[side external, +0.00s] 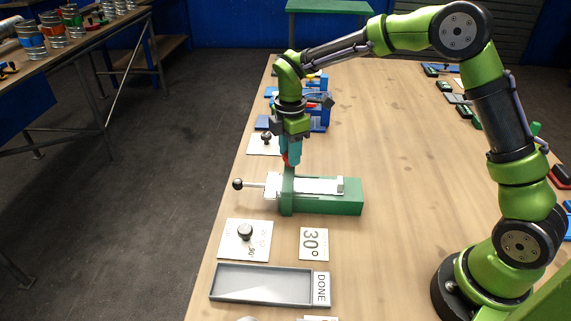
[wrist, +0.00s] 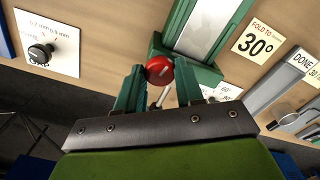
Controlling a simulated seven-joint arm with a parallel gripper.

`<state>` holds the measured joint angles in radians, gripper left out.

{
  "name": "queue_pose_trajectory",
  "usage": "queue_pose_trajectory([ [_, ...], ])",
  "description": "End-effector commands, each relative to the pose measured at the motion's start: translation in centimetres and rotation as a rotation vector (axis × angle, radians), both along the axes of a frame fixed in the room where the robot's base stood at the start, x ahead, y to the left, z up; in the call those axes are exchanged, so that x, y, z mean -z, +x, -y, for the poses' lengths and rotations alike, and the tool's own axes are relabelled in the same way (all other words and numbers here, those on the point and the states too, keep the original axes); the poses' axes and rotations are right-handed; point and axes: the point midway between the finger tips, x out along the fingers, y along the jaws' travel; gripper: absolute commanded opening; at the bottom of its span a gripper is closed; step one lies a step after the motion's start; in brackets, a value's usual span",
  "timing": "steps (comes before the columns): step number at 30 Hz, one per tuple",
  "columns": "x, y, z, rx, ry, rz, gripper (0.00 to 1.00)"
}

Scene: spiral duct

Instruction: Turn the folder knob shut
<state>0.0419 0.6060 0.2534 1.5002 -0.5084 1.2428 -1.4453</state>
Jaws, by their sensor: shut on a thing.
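The folder is a green fixture (side external: 350,200) with a pale metal plate on top, and its green body and plate also show in the wrist view (wrist: 207,28). My gripper (side external: 291,160) points down over the left end of the folder. In the wrist view my gripper (wrist: 160,78) is shut on the red knob, one finger on each side. The knob's underside is hidden.
A black ball handle (side external: 237,184) sticks out left of the folder. In front are a dial card with a black knob (side external: 245,232), a 30° card (side external: 313,243) and a grey DONE tray (side external: 262,285). Blue equipment (side external: 318,115) stands behind. The table's middle is clear.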

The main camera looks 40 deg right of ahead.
Motion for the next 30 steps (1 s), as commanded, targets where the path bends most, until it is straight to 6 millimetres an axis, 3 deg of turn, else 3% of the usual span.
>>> queue_pose_trajectory([
  [30,-0.04,-0.01,-0.08,0.958,-0.001,0.001,0.06],
])
